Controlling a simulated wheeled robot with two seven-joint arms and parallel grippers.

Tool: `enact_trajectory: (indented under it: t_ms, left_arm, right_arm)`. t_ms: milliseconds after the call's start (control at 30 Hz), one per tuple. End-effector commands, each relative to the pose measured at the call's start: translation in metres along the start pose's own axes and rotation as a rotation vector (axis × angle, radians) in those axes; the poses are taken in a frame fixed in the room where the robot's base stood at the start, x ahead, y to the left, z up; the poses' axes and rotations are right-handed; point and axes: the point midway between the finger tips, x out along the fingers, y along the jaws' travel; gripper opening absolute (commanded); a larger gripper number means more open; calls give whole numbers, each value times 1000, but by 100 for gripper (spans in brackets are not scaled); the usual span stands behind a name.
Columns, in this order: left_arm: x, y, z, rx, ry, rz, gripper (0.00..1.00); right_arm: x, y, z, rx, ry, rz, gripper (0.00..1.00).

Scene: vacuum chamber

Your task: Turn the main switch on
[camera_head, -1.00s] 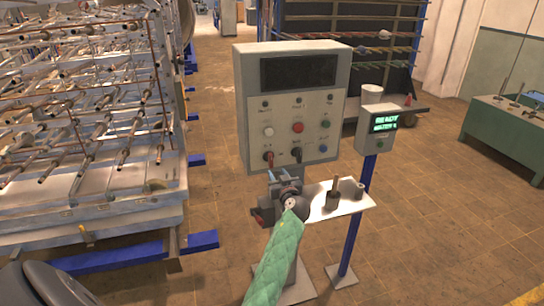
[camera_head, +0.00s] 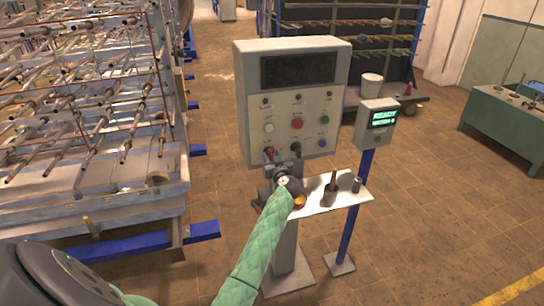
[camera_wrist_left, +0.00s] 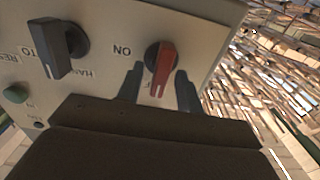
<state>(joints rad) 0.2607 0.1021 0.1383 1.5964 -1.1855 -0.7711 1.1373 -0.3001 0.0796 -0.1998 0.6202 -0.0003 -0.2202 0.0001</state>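The grey control panel (camera_head: 292,100) stands upright on a post in the head view, with a dark display and several knobs and buttons. The red main switch (camera_head: 268,153) is at its lower left. In the left wrist view, whose picture is turned over, the red switch handle (camera_wrist_left: 161,70) shows beside an "ON" label. My left gripper (camera_head: 274,161) is right at the panel's lower edge. In the wrist view its two fingers (camera_wrist_left: 158,88) stand apart, one on each side of the red handle, with gaps visible. My right gripper is not in view.
A black selector knob (camera_wrist_left: 62,45) and a green button (camera_wrist_left: 15,93) are close by on the panel. A white shelf (camera_head: 345,196) with small metal parts juts out below. A ready-display box (camera_head: 376,124) on a blue post stands right. A metal rack (camera_head: 90,130) fills the left.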

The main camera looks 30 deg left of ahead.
Motion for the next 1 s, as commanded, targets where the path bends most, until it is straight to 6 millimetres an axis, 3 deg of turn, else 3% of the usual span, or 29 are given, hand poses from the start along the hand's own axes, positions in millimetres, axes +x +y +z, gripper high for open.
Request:
enact_trajectory:
  t_ms: [167, 300, 367, 667, 1000]
  left_arm:
    - [0, 0, 0, 0, 0, 0, 36]
    - [0, 0, 0, 0, 0, 0, 9]
    - [0, 0, 0, 0, -1, 0, 0]
    - [0, 0, 2, 21, -1, 0, 0]
    - [0, 1, 5, 191, 0, -1, 0]
  right_arm:
    - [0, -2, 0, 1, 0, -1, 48]
    - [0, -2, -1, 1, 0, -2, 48]
    - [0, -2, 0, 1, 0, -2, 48]
    - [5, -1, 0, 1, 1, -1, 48]
    - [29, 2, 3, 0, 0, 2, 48]
